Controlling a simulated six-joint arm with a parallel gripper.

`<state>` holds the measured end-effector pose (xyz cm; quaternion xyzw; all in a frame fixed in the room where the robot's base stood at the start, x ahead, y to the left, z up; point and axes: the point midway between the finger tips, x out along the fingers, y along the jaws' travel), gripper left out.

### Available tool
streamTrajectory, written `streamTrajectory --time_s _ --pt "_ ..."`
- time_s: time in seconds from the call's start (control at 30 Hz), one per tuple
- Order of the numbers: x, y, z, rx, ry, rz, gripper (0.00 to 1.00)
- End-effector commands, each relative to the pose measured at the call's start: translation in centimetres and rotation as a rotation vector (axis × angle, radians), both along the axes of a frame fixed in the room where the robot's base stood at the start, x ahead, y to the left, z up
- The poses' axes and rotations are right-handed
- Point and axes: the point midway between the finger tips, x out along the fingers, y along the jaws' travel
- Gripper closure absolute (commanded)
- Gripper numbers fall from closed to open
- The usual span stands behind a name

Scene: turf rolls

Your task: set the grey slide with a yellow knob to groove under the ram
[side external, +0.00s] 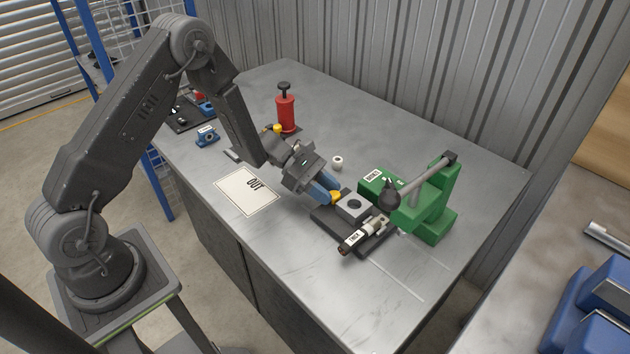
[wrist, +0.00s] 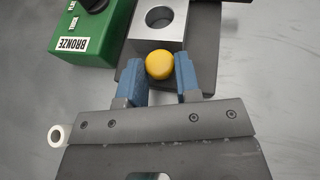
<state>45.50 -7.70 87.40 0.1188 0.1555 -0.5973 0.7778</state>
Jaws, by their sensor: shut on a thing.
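The grey slide (side external: 352,208) is a block with a round hole in its top, also seen at the top of the wrist view (wrist: 148,22). Its yellow knob (wrist: 159,64) faces my gripper. My gripper (side external: 332,193) is shut on the knob, with a blue finger on each side of it. The slide sits on a dark base plate (side external: 325,219) in front of the green press (side external: 434,211). The press has a grey lever and a black rounded part at its front. The ram's working end and the groove cannot be made out clearly.
A labelled cylinder (side external: 354,241) lies on the base plate's near side. A red pump (side external: 286,112), a blue block (side external: 207,136) and an OUT sheet (side external: 247,192) are further left. The front right bench top is clear.

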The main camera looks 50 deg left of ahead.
Motion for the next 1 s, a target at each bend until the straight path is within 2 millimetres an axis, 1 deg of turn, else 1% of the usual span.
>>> streamTrajectory --time_s 0.03,0.1,0.23,0.3,0.37,0.63,0.67,0.9,0.93,1.0 --pt "-0.1 -1.7 0.1 -0.003 -0.001 -0.009 1.0" --pt "-0.1 -3.5 0.1 -0.002 -0.001 -0.008 1.0" --pt "0.0 -5.8 0.1 -0.003 -0.001 -0.004 1.0" --pt "0.0 -6.5 0.1 -0.002 -0.002 -0.003 1.0" --pt "0.0 -6.7 0.1 -0.002 -0.001 0.0 1.0" --pt "0.0 -6.8 0.1 -0.001 -0.002 0.001 1.0" --pt "0.0 -6.8 0.1 -0.001 -0.002 0.001 0.69" --pt "0.0 -6.7 0.1 -0.002 -0.002 0.001 0.45" --pt "0.0 -6.7 0.1 -0.002 -0.002 0.001 0.44" --pt "0.0 -6.7 0.0 -0.002 -0.002 0.001 0.44"
